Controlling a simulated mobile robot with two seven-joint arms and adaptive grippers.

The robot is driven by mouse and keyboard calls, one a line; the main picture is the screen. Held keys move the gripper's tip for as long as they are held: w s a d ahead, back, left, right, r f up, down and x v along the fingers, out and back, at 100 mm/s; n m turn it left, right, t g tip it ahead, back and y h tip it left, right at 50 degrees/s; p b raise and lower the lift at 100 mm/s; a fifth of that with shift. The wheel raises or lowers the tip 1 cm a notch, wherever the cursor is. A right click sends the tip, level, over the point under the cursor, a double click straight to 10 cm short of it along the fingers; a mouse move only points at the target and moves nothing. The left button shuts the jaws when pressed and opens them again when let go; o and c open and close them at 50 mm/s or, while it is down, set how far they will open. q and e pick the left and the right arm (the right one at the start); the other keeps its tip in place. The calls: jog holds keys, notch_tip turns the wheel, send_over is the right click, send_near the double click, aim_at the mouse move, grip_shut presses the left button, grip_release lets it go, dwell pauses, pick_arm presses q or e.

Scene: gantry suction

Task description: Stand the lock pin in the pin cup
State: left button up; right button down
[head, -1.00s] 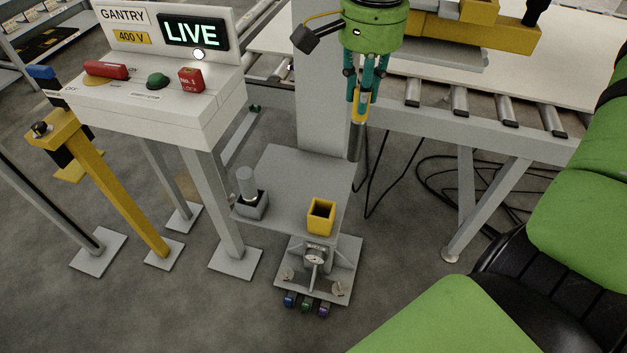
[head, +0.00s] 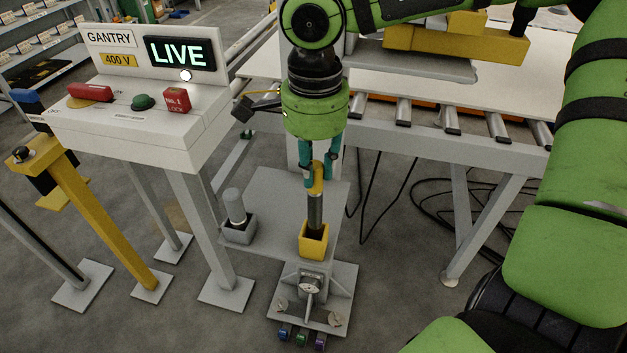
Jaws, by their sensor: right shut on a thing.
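The lock pin (head: 315,210) has a dark grey metal shaft and a yellow head. My right gripper (head: 316,177), with teal fingers, is shut on its yellow head. The pin hangs upright, its lower end at the mouth of the yellow square cup (head: 314,247). The cup stands near the front right of the grey stand plate. The pin's lower tip is hidden by the cup's rim, so I cannot tell how deep it sits or whether it touches the bottom. My left gripper is not in view.
A grey cup with a grey cylinder (head: 236,208) stands left of the yellow cup on the same plate (head: 280,205). The white gantry console (head: 150,125), its display reading LIVE, stands at left. The roller conveyor (head: 430,135) runs behind. Cables lie on the floor at right.

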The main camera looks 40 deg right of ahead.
aim_at(314, 189)
notch_tip(314, 189, down, 4)
jog(key=shift+a+f+p, duration=0.1)
jog(key=shift+p, duration=0.2)
jog(key=shift+f+b, duration=0.5)
jog(key=shift+b, duration=0.35)
jog(key=c, duration=1.1)
grip_release()
